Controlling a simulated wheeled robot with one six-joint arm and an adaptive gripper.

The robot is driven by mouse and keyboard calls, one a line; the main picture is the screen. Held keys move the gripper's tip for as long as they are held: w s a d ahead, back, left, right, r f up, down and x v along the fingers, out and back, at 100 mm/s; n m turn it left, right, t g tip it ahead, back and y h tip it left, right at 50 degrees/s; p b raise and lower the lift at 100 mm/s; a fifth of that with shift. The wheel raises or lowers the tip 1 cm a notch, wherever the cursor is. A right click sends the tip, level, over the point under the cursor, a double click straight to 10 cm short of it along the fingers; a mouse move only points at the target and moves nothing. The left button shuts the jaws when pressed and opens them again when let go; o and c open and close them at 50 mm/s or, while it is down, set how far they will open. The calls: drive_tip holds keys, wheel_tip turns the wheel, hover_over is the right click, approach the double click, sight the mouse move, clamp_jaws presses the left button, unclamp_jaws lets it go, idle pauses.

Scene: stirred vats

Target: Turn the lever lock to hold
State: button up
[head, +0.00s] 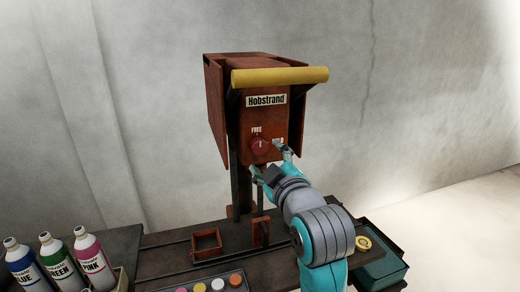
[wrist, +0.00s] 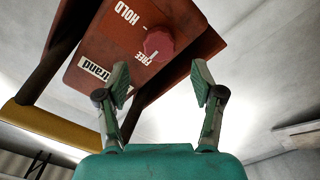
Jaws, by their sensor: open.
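The lever lock is a round dark red knob (head: 259,146) on the front of a rust-red housing (head: 270,120). The label FREE stands above it and HOLD to its right, partly covered by my gripper in the head view. A small pale mark on the knob looks roughly upright, towards FREE. The knob (wrist: 158,43) also shows in the wrist view, ahead of the fingertips. My gripper (head: 270,160) is open and empty in front of the knob, with its fingers spread. In the wrist view my gripper (wrist: 160,80) appears apart from the knob.
A yellow bar (head: 280,76) spans the housing's top above a Hobstrand plate (head: 266,99). Below are a small red open box (head: 206,243) and a palette of colours (head: 218,284). Blue, green and pink bottles (head: 88,258) stand lower left. A teal bin (head: 382,268) is lower right.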

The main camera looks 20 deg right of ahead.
sight(260, 148)
drive_tip(key=w, duration=0.5)
drive_tip(key=shift+w, duration=0.4)
drive_tip(key=c, duration=1.1)
